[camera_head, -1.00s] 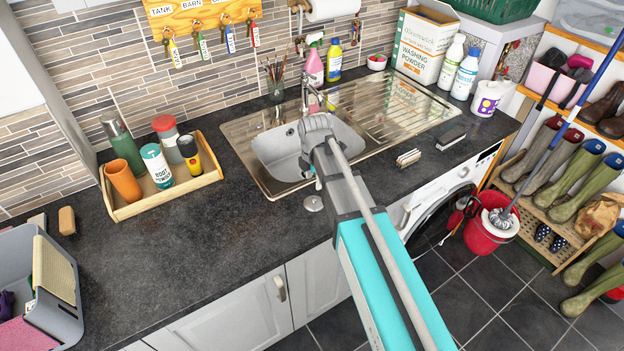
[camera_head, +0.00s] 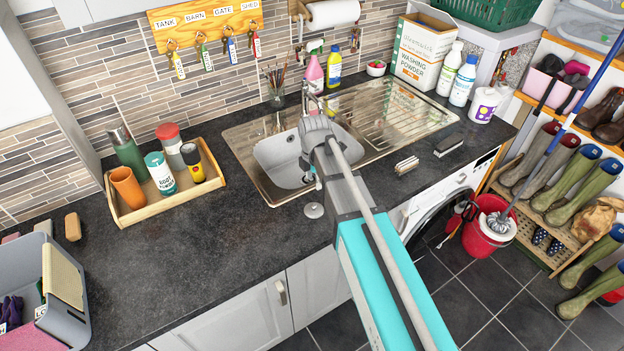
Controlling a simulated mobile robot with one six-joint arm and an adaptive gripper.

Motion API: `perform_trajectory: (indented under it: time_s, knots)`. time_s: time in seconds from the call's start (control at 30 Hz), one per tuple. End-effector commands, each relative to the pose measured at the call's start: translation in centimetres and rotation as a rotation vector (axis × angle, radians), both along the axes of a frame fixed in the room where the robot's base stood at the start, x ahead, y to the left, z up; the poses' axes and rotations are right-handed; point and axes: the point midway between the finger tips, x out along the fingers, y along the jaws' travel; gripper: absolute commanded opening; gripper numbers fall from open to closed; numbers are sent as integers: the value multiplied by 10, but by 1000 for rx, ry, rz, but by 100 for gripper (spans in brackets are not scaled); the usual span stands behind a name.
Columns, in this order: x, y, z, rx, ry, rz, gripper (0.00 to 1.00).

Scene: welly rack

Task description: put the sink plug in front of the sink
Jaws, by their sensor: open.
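The sink plug (camera_head: 313,210), a small round silver disc, lies on the dark worktop just in front of the sink's front rim. The steel sink (camera_head: 262,178) with its grey bowl is set into the worktop behind it. My arm reaches up from the bottom of the view to the bowl. My gripper (camera_head: 309,178) is mostly hidden under my wrist; a small part shows above the bowl's front edge, behind the plug and apart from it. It is open, and I see nothing held in it.
A wooden tray (camera_head: 213,187) with bottles and cups stands left of the sink. A tap (camera_head: 308,98) rises behind the bowl. Brushes (camera_head: 406,165) lie to the right. A grey caddy (camera_head: 72,318) is at the far left.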

Motion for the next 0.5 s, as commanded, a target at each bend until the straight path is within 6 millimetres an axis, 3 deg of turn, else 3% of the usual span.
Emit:
perform_trajectory:
  time_s: [0.5]
  knots:
    - [-2, -4, 0, 0, 0, -34, 61]
